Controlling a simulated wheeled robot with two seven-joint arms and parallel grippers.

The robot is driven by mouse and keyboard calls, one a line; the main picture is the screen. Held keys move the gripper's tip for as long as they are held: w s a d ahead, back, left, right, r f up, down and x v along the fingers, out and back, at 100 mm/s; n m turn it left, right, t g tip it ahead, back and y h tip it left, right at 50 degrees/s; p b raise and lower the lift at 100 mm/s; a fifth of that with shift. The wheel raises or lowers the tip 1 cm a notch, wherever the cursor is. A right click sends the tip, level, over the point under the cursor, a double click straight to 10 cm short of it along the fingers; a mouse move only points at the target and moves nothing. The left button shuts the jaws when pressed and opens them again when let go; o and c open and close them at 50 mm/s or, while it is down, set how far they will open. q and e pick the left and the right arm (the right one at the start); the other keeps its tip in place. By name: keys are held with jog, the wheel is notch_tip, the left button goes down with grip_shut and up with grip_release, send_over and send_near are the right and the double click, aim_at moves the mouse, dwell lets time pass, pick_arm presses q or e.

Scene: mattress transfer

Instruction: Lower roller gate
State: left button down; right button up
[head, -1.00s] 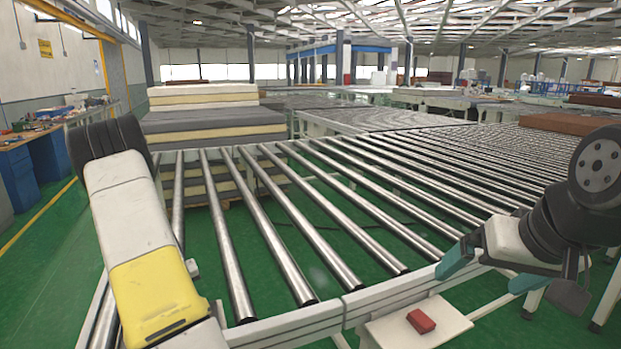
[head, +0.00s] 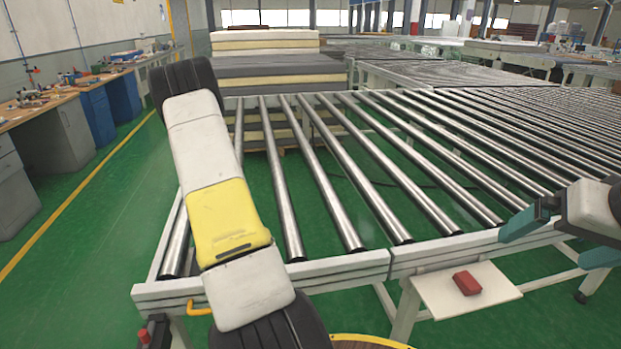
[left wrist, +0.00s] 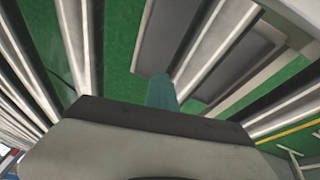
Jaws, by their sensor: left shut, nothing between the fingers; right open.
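The roller gate shows as the near left section of the roller conveyor, a pale frame (head: 262,279) with several steel rollers, lying level with the section beside it. A small yellow handle (head: 199,309) is under its front rail. My left arm reaches over the gate in the head view, and its gripper is hidden there. In the left wrist view my left gripper (left wrist: 161,80) shows teal fingers, shut and empty, over the rollers. My right gripper (head: 548,247) is open and empty at the right, by the conveyor's front rail.
A white shelf with a red box (head: 467,283) juts from the front rail. Stacked mattresses (head: 278,70) stand behind the gate. A workbench with blue cabinets (head: 97,108) runs along the left wall. Green floor (head: 105,230) is clear between bench and conveyor.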

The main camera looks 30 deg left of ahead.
pick_arm(q)
notch_tip(320, 180, up, 4)
jog(key=shift+s+a+r, duration=0.15)
jog(key=shift+r, duration=0.05)
jog(key=s+a+r, duration=0.3)
jog(key=s+r, duration=0.3)
jog(key=r, duration=0.1)
jog(key=w+d+r+m+t+h, duration=0.1)
jog(key=w+d+r+m, duration=0.15)
jog(key=d+r, duration=0.85)
jog(key=w+d+r+m, duration=0.1)
jog(key=d+r+m, duration=0.2)
jog(key=d+r, duration=0.8)
jog(key=s+d+r+m+h, duration=0.1)
jog(key=s+d+m, duration=0.1)
jog(key=s+d, duration=0.6)
jog(key=s+d+r+m+t+h, duration=0.1)
jog(key=s+d, duration=0.6)
jog(key=d, duration=0.8)
jog(key=shift+s+d+r+m+h, duration=0.15)
jog(key=shift+s+r+m+h, duration=0.15)
jog(key=shift+m, duration=0.45)
